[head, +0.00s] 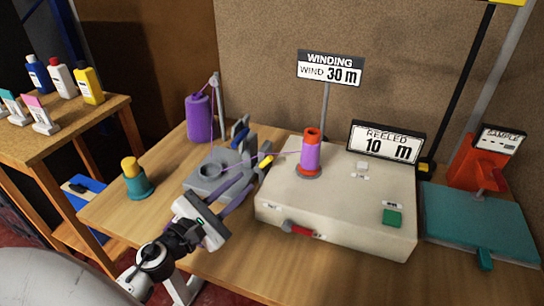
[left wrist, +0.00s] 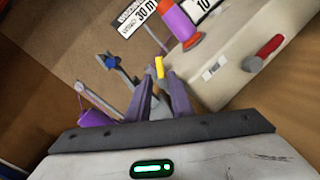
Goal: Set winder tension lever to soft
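The cream winder box (head: 350,205) stands on the wooden table, with an orange spool carrying purple yarn (head: 311,155) on top. A red lever (head: 299,230) sits on its front face, on a grey pivot, with small labels beside it that I cannot read. In the left wrist view the red lever (left wrist: 270,46) is at the upper right, clear of the fingers. My left gripper (head: 246,188) is left of the winder, above the table's front part. It is open, with a gap between its fingers (left wrist: 162,90) and nothing held. My right gripper is not in view.
A grey yarn guide (head: 205,182) with a yellow tip (head: 266,161) lies beyond my left gripper. Signs read "WIND 30 m" (head: 330,69) and "REELED 10 m" (head: 386,144).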

